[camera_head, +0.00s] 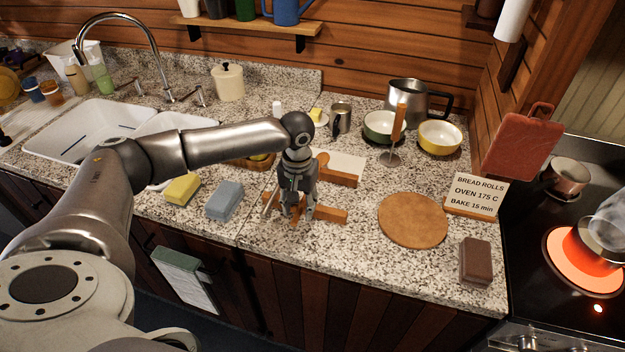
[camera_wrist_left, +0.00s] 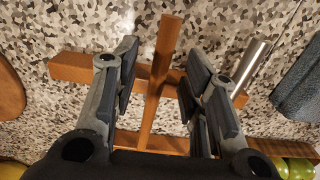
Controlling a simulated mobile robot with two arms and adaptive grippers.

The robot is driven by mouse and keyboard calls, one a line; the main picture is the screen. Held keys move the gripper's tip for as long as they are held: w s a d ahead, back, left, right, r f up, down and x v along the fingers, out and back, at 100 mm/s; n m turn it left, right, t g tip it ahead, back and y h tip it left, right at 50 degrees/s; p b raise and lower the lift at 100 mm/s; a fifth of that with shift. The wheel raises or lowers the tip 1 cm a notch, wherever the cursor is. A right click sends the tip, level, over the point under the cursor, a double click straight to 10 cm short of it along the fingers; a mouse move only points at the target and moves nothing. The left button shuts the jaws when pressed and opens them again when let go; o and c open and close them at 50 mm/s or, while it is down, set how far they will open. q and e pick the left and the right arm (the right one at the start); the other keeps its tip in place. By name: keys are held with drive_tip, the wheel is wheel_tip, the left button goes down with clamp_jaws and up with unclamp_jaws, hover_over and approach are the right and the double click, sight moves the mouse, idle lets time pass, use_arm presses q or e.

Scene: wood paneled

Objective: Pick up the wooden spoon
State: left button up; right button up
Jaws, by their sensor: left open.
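The wooden spoon (camera_wrist_left: 165,50) shows in the left wrist view as a narrow brown handle running between my left fingers. It lies across two wooden bars, a nearer one (camera_head: 328,214) and a farther one (camera_head: 338,178). In the head view my gripper hides most of the spoon; a brown rounded end (camera_head: 322,158) behind it may be its bowl. My left gripper (camera_head: 297,214) points down over the bars. It is open, with one finger on each side of the handle and a gap on both sides. My right gripper is not in view.
A metal rod (camera_wrist_left: 250,62) lies beside the bars. Blue (camera_head: 225,200) and yellow (camera_head: 182,189) sponges lie to the left. A round board (camera_head: 412,219) and a brown block (camera_head: 476,261) lie to the right. A glowing stove burner (camera_head: 575,262) is at far right.

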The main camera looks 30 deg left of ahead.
use_arm(q)
drive_tip(key=c, duration=0.5)
clamp_jaws()
drive_tip(key=shift+r, duration=0.1)
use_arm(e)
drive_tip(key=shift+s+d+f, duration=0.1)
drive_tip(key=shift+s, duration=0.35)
